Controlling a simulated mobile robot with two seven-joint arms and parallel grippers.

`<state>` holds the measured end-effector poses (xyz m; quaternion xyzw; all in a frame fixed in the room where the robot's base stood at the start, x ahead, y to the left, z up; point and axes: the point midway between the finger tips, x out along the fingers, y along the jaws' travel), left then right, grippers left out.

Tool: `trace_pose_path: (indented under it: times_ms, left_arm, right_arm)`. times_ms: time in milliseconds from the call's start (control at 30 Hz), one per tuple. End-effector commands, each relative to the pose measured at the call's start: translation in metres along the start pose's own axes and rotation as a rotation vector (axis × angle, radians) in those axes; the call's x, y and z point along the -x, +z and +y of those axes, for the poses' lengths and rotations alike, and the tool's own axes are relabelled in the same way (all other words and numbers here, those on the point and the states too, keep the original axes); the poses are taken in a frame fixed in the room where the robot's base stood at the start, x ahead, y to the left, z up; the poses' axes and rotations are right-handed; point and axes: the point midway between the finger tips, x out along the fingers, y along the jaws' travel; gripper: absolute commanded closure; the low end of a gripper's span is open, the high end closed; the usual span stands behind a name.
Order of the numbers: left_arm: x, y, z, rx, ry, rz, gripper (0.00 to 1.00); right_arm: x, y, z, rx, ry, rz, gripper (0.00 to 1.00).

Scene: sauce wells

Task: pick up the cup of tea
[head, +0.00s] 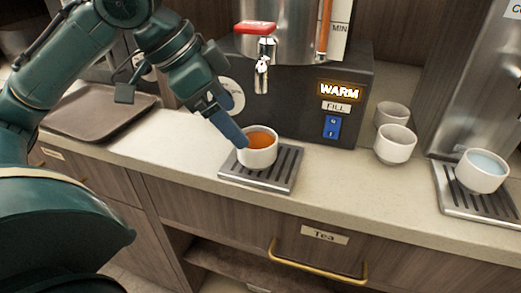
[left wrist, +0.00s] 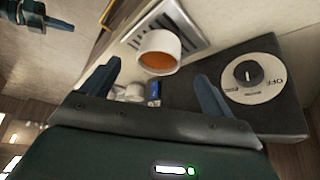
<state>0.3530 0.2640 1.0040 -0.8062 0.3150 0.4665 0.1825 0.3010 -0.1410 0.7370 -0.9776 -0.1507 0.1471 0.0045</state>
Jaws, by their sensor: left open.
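The cup of tea (head: 257,152) is white with amber tea in it. It stands upright on a slatted drip tray (head: 285,177) below the red-handled tap. My left gripper (head: 236,131) is at the cup's left and rear side in the head view, and its finger hides a bit of the cup's left edge. In the left wrist view the cup (left wrist: 158,53) lies ahead, beyond and between the two spread fingers of my open, empty left gripper (left wrist: 158,80). Whether a finger touches the cup I cannot tell.
The urn's dark base (head: 300,110) stands behind the cup, with a tap (head: 261,65) above. Empty white cups (head: 395,144) stand at the right. A cup of bluish liquid (head: 482,170) stands on another drip tray further right. A brown tray (head: 98,112) lies at the left.

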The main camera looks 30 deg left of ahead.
Motion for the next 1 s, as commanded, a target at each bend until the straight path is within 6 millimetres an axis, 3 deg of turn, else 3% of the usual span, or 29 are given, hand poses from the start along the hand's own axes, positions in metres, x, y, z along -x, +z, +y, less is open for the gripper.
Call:
trace_pose_path:
  times_ms: [100, 367, 633, 1000]
  left_arm:
    - [-0.024, 0.002, 0.001, -0.001, 0.004, -0.002, 0.13]
    - [-0.044, 0.001, 0.001, -0.001, 0.002, 0.0, 0.13]
    - [-0.083, 0.0, 0.001, -0.002, 0.002, -0.001, 0.13]
    - [-0.09, -0.001, 0.0, -0.002, 0.0, 0.0, 0.16]
  right_arm:
    - [-0.005, 0.008, -0.001, 0.016, -0.007, -0.005, 1.0]
    - [-0.009, 0.014, -0.003, 0.032, -0.014, -0.015, 1.0]
    - [-0.019, 0.03, -0.007, 0.068, -0.029, -0.031, 1.0]
    - [-0.02, 0.031, -0.008, 0.082, -0.034, -0.035, 1.0]
